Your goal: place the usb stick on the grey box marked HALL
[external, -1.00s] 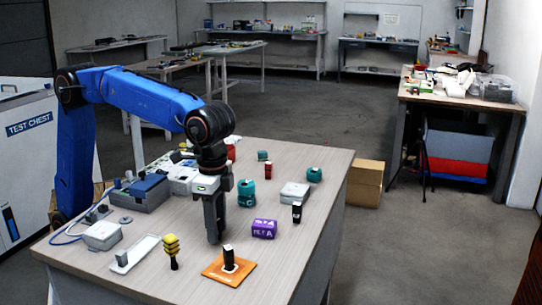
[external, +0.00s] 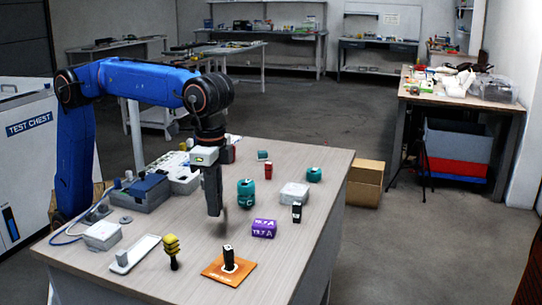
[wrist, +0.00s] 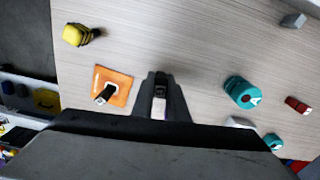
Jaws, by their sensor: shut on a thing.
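My gripper (external: 214,212) is above the tabletop, left of the purple block. In the wrist view my gripper (wrist: 160,90) is shut on a small dark and pale piece (wrist: 159,104), which looks like the usb stick; the fingers and wrist body hide much of it. A pale grey box (external: 295,192) lies to the right on the table, behind a small black upright piece. Another pale grey box (external: 103,235) lies at the left front. I cannot read HALL on either.
An orange mat (external: 212,275) with a black upright piece (external: 228,257) is at the front. A purple block (external: 264,228), teal cylinder (external: 246,193), yellow-topped piece (external: 171,250) and black piece (external: 297,211) stand around. Bare table lies between them.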

